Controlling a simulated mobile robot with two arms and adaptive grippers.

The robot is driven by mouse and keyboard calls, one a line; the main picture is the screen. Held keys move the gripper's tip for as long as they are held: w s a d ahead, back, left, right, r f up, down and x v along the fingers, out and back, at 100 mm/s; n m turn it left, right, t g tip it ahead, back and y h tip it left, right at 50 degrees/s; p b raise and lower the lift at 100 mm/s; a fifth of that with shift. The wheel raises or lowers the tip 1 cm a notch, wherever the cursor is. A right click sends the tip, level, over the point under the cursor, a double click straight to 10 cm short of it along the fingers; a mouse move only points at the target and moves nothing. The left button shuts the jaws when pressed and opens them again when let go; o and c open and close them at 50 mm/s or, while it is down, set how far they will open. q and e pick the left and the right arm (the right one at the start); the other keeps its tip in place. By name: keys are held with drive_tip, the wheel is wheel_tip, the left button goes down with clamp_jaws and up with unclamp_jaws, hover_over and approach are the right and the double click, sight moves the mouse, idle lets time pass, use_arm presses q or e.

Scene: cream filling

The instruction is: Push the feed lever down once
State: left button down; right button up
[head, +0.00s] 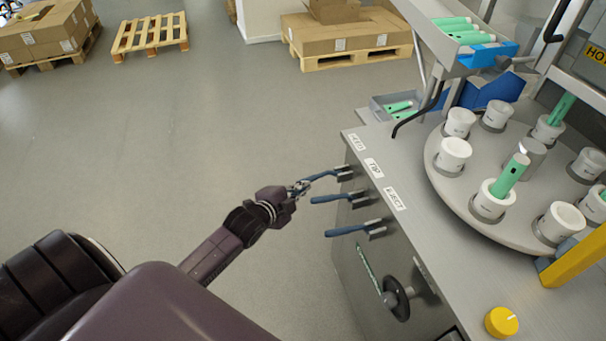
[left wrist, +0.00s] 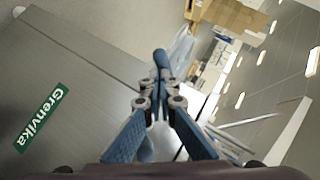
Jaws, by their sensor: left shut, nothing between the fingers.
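The feed lever (head: 326,175) is the farthest of three blue-handled levers on the side of the grey machine, nearest the FEED label (head: 356,141). It points left, its handle sloping slightly down toward its free end. My left gripper (head: 303,187) is shut and empty at the free end of this lever; I cannot tell if they touch. In the left wrist view, the shut fingertips (left wrist: 158,86) are close to the blue handle end (left wrist: 160,58), which shows just past them. My right gripper is not in view.
The middle lever (head: 340,197) and the near lever (head: 352,230) sit close by on the same panel. A handwheel (head: 397,298) is below them. A round table (head: 450,190) with white cups stands on the machine top. The floor left of the levers is clear.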

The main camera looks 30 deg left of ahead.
use_arm(q)
wheel_tip(320, 180, down, 6)
drive_tip(key=b, duration=0.1)
drive_tip(key=shift+w+d, duration=0.15)
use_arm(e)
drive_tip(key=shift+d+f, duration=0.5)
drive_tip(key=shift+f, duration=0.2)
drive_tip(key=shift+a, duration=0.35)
use_arm(q)
drive_tip(key=shift+r, duration=0.1)
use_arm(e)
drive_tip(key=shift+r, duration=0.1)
use_arm(q)
drive_tip(key=shift+r+p, duration=0.7)
drive_tip(key=shift+p, duration=0.1)
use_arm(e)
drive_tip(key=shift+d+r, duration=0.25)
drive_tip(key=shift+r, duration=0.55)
